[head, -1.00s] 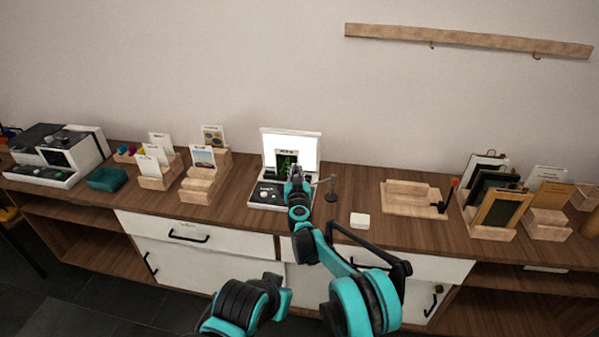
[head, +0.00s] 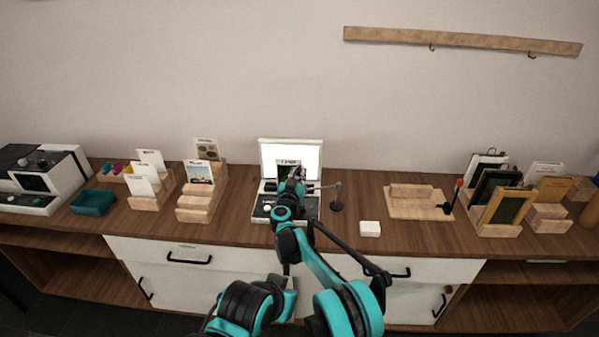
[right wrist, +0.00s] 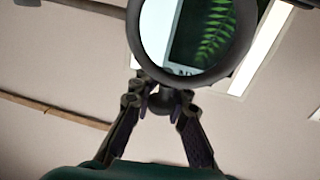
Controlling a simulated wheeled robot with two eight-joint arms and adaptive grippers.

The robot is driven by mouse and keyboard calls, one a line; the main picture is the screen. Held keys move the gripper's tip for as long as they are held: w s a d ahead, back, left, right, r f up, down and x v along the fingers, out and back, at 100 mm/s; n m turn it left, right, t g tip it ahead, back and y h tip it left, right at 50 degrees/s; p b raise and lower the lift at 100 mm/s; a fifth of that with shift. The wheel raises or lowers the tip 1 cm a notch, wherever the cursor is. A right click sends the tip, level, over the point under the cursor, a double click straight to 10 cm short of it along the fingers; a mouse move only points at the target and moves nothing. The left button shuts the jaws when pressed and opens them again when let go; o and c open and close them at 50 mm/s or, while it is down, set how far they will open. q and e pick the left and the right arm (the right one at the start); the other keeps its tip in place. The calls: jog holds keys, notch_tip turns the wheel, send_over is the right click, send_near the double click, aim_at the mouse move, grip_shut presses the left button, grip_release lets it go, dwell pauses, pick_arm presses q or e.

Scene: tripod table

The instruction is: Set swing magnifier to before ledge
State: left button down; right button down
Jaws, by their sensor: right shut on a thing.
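The swing magnifier's dark stand (head: 337,204) is on the counter right of a white light box (head: 312,150), and its thin arm reaches left toward my right gripper (head: 297,176). The gripper is in front of the box's lit upright panel and covers much of a card there. In the right wrist view the magnifier's round, dark-rimmed lens (right wrist: 197,30) fills the top, with a green fern picture showing through it. The right gripper's fingers (right wrist: 163,103) are shut on a small dark knob (right wrist: 161,102) below the lens. The ledge cannot be clearly told. My left gripper is not in view.
A small white block (head: 370,229) lies right of the stand near the front edge. A wooden tray (head: 420,211) is farther right, then a rack of frames (head: 495,229). Wooden card holders (head: 197,208) stand left of the light box.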

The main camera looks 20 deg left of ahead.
jog(key=c, duration=1.6)
grip_release()
notch_tip(320, 180, up, 10)
